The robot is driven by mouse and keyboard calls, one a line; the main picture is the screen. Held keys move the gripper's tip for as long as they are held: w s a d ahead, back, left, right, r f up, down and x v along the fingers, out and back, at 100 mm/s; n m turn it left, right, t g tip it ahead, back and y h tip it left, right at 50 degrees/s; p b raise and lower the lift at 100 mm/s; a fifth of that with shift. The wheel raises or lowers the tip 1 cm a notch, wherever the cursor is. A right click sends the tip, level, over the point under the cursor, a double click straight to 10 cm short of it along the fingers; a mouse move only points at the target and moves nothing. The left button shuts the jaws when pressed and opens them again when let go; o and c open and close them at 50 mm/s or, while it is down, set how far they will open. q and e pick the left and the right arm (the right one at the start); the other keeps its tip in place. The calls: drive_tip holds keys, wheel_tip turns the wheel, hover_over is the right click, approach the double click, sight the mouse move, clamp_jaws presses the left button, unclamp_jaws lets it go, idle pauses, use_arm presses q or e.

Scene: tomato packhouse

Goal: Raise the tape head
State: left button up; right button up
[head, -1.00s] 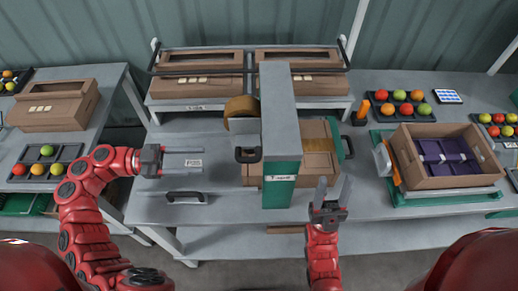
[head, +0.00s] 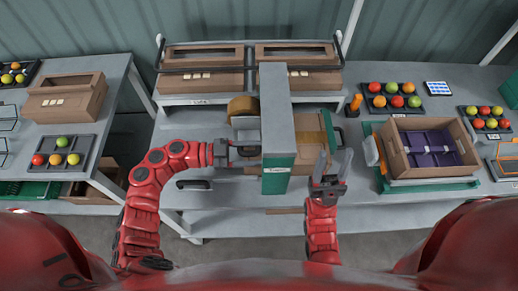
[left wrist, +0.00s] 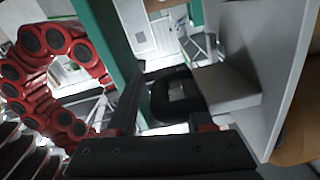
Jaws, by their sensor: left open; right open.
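The tape machine has a grey overhead arm (head: 277,105) on a green post (head: 276,183). The tape head beside it carries a brown tape roll (head: 242,106). Its black handle (left wrist: 176,97) shows as a loop in the left wrist view. My left gripper (head: 240,150) is open at the handle, left of the post. In the left wrist view its fingers (left wrist: 165,112) lie either side of the loop; I cannot tell whether they touch it. A cardboard box (head: 311,148) lies behind the post, partly hidden. My right gripper (head: 333,165) is open and empty, right of the post.
A loose black handle (head: 194,184) is at the bench's front left. An open carton with purple inserts (head: 407,163) stands at right. A rack with two brown boxes (head: 202,82) stands behind. A tray of tomatoes (head: 392,101) is at back right.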

use_arm(q)
drive_tip(key=shift+d, duration=0.2)
drive_tip(key=shift+c, duration=0.2)
clamp_jaws()
idle(1.1)
